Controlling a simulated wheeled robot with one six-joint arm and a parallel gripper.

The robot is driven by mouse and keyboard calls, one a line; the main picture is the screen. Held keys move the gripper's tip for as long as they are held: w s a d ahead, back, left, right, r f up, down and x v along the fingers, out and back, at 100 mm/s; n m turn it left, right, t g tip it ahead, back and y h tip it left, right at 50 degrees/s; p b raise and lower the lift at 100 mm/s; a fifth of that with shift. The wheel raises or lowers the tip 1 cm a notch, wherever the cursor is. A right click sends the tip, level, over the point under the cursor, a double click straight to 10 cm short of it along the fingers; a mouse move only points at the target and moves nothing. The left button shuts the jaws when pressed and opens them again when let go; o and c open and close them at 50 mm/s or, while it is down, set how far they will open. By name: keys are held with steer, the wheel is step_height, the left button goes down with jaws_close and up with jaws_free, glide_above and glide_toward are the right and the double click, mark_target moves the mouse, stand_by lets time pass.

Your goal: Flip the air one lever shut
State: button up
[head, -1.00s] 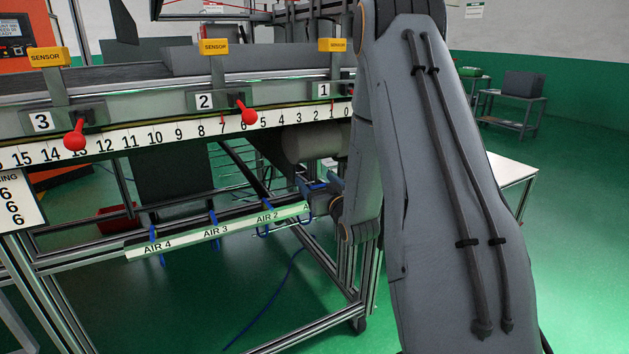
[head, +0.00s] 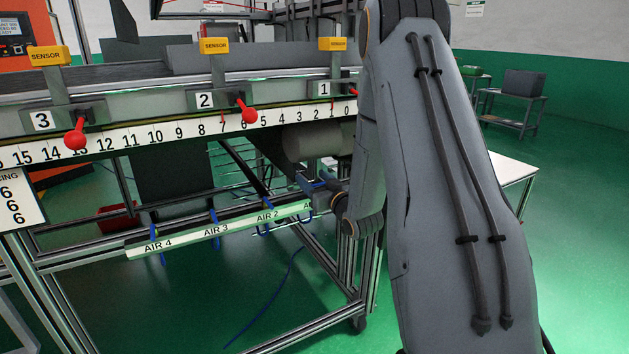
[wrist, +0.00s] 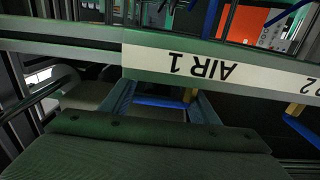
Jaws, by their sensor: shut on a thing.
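The white AIR 1 label (wrist: 205,67) shows upside down in the wrist view, on the rail above my gripper. The blue AIR 1 lever (wrist: 160,101) lies crosswise between the fingers of my gripper (wrist: 163,104), just below that label, with a small yellow part at its right end. My gripper is shut on this lever. In the head view my gripper (head: 318,184) is at the right end of the label rail, partly hidden by my arm. Most of the AIR 1 label and its lever are hidden there.
Blue levers for AIR 2 (head: 268,204), AIR 3 (head: 214,216) and AIR 4 (head: 153,232) hang along the label rail (head: 190,238) to the left. Above is the conveyor with its number scale (head: 180,131) and red-knobbed handles. Metal frame posts stand close by.

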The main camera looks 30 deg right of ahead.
steer(key=shift+y, duration=0.3)
steer(key=o, duration=1)
steer(key=shift+d, duration=0.15)
steer(key=shift+s, duration=0.1)
steer(key=s, duration=0.7)
steer(key=shift+s+b, duration=0.3)
steer(key=shift+b, duration=0.05)
